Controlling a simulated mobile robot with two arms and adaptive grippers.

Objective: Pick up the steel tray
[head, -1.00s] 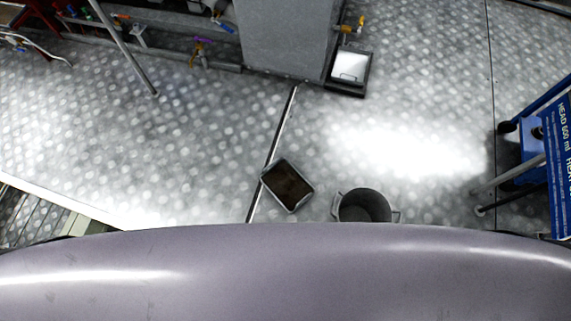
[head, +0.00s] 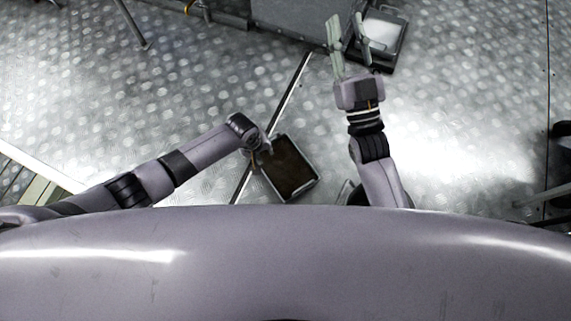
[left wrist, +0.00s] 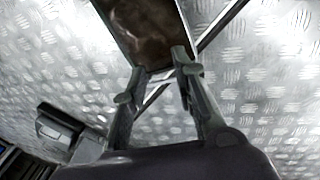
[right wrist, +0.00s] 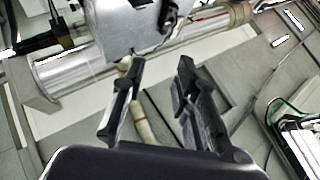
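A dark-rimmed steel tray with a brown, stained inside (head: 290,170) lies on the floor in the head view; it also shows at the top of the left wrist view (left wrist: 148,28). My left gripper (head: 264,152) is at its upper-left edge. In the left wrist view its fingers (left wrist: 158,78) are spread, with the tray's near edge between or just beyond the tips; contact cannot be told.
A grey bucket (head: 346,193) stands on the floor, mostly hidden by my right arm. A grey cabinet (head: 290,15) stands at the back beside the second tray.

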